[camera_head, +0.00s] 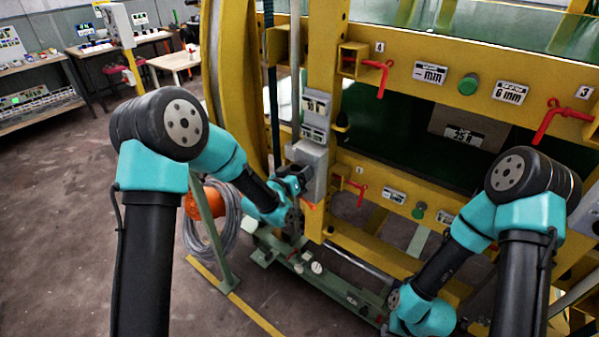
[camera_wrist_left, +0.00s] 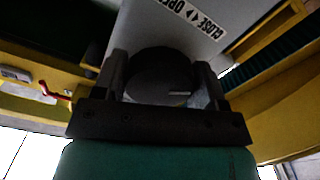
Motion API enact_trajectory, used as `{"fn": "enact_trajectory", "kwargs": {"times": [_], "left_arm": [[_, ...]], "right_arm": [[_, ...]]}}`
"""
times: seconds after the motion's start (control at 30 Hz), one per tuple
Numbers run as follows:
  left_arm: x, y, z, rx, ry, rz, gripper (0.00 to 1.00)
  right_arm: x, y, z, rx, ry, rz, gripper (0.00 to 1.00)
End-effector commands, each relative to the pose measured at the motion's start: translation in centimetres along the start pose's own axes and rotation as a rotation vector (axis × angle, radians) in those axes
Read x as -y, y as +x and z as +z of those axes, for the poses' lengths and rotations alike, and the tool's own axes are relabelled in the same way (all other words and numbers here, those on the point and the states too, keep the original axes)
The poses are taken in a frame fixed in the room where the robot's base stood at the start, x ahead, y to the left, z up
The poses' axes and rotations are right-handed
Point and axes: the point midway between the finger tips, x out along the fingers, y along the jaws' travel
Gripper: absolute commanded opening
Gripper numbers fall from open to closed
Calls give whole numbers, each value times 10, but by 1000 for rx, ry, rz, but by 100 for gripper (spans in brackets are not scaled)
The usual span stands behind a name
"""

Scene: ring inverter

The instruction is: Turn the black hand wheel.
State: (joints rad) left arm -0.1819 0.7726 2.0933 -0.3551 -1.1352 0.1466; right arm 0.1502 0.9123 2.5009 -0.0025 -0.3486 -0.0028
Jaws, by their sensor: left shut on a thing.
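The black hand wheel (camera_wrist_left: 158,76) fills the space between the two fingers of my left gripper (camera_wrist_left: 161,84) in the left wrist view. It is round and dark, with a small light mark low on its right. It sits in front of a grey box (camera_wrist_left: 238,22) labelled CLOSE and OPEN with arrows. My left gripper is shut on the wheel. In the head view my left gripper (camera_head: 292,184) is against the grey box (camera_head: 313,165) on the yellow post, and hides the wheel there. My right arm reaches down at the lower right; its gripper fingers do not show.
A yellow frame (camera_head: 440,74) with red valve handles (camera_head: 378,78), a green knob (camera_head: 468,84) and size labels stands at the right. An orange object and a coiled grey hose (camera_head: 226,222) hang by a green stand. Workbenches (camera_head: 40,100) stand far left; the floor before them is open.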

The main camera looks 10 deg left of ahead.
Motion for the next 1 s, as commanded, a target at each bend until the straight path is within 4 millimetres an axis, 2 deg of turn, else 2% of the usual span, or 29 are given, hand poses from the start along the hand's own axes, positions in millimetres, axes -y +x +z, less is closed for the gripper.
{"fn": "enact_trajectory", "kwargs": {"times": [0.6,1.0], "left_arm": [[1,0,0,1,547,0,42],[1,0,0,1,703,0,42]], "right_arm": [[0,0,0,0,0,0,26],[0,0,0,0,0,0,26]]}}
